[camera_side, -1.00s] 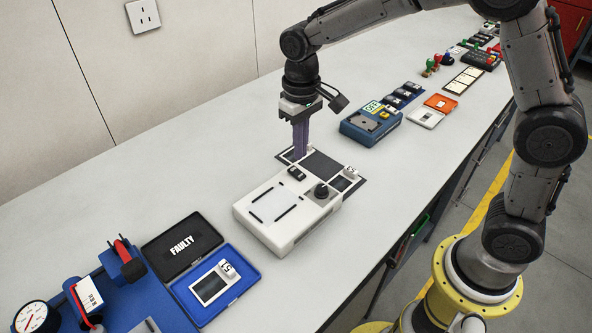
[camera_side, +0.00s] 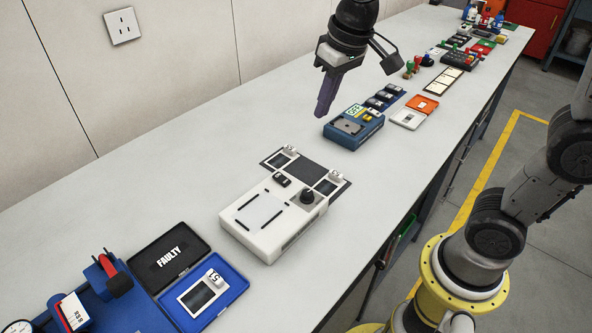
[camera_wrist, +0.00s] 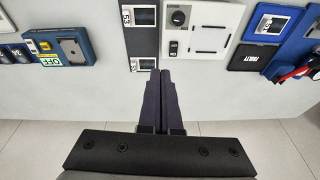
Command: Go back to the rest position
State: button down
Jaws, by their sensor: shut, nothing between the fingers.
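My gripper (camera_side: 322,108) is shut and empty, its purple fingers together. It hangs tilted in the air above the bench, near the blue box. Below and to the left in the side view stands the white device (camera_side: 272,222) with a black knob and a small black switch. Behind it lies a dark mat (camera_side: 308,172) with a small screen module at each end, each with a white tag. My gripper touches none of these.
A black and blue case (camera_side: 222,291) marked FAULTY lies open at the front left, holding a screen module. An orange and white case (camera_side: 408,118) lies farther right.

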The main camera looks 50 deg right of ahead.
jog(key=s+d+r+t, duration=0.2)
jog(key=s+d, duration=0.1)
jog(key=s, duration=0.7)
jog(key=s+f, duration=0.5)
jog(key=s, duration=0.2)
jog(key=shift+s+d+n+t, duration=0.2)
jog(key=shift+s+n+t, duration=0.1)
jog(key=shift+s, duration=0.05)
